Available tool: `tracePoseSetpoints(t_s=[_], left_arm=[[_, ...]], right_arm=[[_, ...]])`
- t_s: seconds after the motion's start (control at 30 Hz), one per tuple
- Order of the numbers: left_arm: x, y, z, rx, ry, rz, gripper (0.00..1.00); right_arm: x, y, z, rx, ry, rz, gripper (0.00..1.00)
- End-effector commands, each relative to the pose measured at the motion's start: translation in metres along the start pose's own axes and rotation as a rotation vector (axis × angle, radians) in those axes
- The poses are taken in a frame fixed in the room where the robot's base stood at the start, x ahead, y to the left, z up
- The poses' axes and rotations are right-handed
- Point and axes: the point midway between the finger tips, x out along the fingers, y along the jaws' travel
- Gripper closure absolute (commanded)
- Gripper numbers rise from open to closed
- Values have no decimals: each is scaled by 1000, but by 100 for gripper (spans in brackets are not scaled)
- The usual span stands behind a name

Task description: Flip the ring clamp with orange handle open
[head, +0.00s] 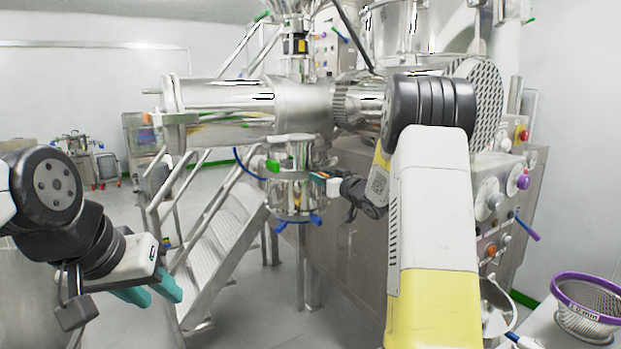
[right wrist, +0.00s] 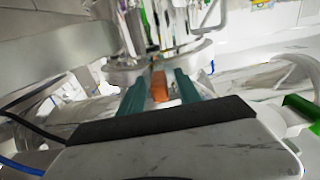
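The orange handle (right wrist: 159,88) of a ring clamp shows in the right wrist view, between the two teal fingers of my right gripper (right wrist: 161,82). A gap shows on each side of the handle, so the fingers are open around it and not closed on it. The clamp's metal ring (right wrist: 200,50) lies just beyond the fingertips. In the head view my right gripper (head: 321,179) is small, at the vertical vessel under the horizontal cylinder; the handle is mostly hidden there. My left gripper (head: 150,291) is at the lower left, fingers apart and empty.
A green handle (head: 272,165) sits left of my right gripper on the same vessel, with blue handles (head: 299,224) below. Metal stairs (head: 215,235) stand left. A purple-rimmed sieve (head: 588,292) is at the lower right.

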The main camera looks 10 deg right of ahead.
Motion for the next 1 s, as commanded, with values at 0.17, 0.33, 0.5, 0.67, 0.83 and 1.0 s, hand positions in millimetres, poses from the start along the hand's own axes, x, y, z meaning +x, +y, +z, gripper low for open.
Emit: tracePoseSetpoints(t_s=[0.17, 0.33, 0.5, 0.67, 0.83, 1.0], left_arm=[[0, 0, 0, 0, 0, 0, 64], [0, 0, 0, 0, 0, 0, 64], [0, 0, 0, 0, 0, 0, 64], [0, 0, 0, 0, 0, 0, 64], [0, 0, 0, 0, 0, 0, 64], [0, 0, 0, 0, 0, 0, 64]], right_arm=[[0, 0, 0, 0, 0, 0, 86], [0, 0, 0, 0, 0, 0, 100], [0, 0, 0, 0, 0, 0, 100], [0, 0, 0, 0, 0, 0, 100], [0, 0, 0, 0, 0, 0, 100], [0, 0, 0, 0, 0, 0, 100]])
